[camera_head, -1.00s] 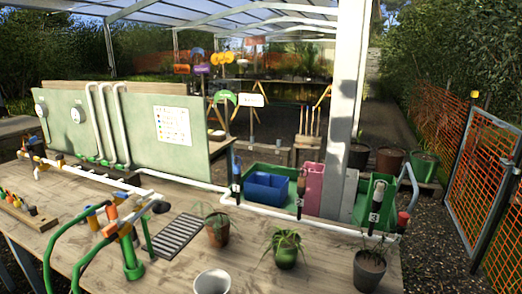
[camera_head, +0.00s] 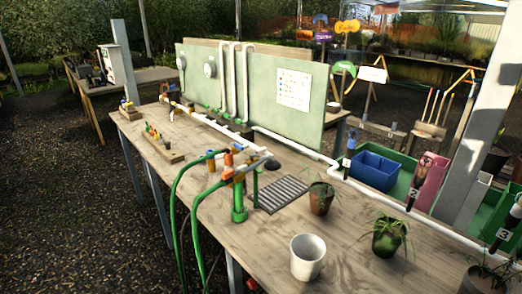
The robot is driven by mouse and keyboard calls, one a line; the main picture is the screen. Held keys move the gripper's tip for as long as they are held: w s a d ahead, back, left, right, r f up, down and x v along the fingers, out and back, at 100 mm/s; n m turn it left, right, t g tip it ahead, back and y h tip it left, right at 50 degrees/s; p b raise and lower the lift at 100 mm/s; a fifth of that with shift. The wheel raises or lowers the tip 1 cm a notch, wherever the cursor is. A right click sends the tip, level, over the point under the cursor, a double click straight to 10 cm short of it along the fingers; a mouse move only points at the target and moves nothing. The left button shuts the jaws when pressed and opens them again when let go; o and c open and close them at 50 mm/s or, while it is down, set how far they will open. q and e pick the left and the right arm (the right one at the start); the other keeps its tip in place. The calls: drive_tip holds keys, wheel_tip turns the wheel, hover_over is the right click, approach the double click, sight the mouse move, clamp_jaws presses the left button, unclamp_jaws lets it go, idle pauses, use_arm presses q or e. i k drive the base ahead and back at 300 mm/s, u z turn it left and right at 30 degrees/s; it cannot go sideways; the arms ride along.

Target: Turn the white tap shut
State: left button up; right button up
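Small orange and yellow fittings (camera_head: 170,98) sit at the pipe's far left end. Neither of my grippers is in view.
A green board (camera_head: 262,95) with gauges and a chart stands behind the pipe. A white pot (camera_head: 307,257), potted plants (camera_head: 386,240) and a slatted grate (camera_head: 278,193) stand on the wooden bench (camera_head: 270,235). A blue bin (camera_head: 374,170) is at right.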

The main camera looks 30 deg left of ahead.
sight(262, 150)
drive_tip(key=u, duration=2.7)
drive_tip(key=i, duration=1.75)
drive_tip(key=z, duration=3.25)
